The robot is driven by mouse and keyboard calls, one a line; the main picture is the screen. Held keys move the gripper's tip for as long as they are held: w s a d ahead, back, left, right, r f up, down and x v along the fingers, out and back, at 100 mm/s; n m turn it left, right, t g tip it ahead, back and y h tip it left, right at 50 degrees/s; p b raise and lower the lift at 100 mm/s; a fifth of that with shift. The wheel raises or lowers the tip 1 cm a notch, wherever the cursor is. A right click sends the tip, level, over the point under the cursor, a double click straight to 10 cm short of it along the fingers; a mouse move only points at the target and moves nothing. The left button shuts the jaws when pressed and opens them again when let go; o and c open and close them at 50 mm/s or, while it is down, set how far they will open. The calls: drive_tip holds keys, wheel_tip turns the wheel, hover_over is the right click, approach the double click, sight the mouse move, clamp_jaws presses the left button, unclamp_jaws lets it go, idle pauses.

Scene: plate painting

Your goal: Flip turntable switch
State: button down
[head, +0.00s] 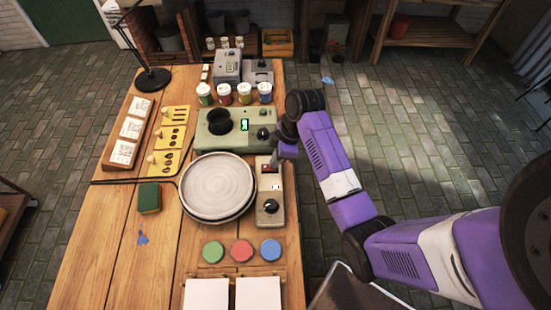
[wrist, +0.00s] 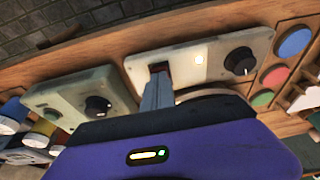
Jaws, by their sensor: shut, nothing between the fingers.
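The turntable (head: 184,208) carries a round pale plate (head: 218,185). Its control box (head: 263,220) stands to the right, with a red switch (head: 268,168) at the far end, a small white light (head: 276,187) and a black knob (head: 270,206). In the wrist view the control box (wrist: 215,43) shows its lit light (wrist: 199,58) and knob (wrist: 239,61). My gripper (wrist: 158,78) is shut and empty, with its fingertips right at the switch slot. The fingers partly hide the switch, so its position and any contact are unclear.
A grey-green device (head: 205,140) with a black cup stands beyond the plate, close to my gripper. Paint jars (head: 244,93) stand behind it. Green, red and blue discs (head: 242,250) lie nearer, and a sponge (head: 149,197) lies left. The table's right edge is close.

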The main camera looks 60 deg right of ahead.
drive_tip(key=shift+s+f, duration=0.1)
drive_tip(key=shift+f, duration=0.2)
drive_tip(key=shift+r, duration=0.15)
drive_tip(key=shift+w+a+r+p, duration=0.35)
drive_tip(key=shift+w+a, duration=0.1)
drive_tip(key=shift+w, duration=0.15)
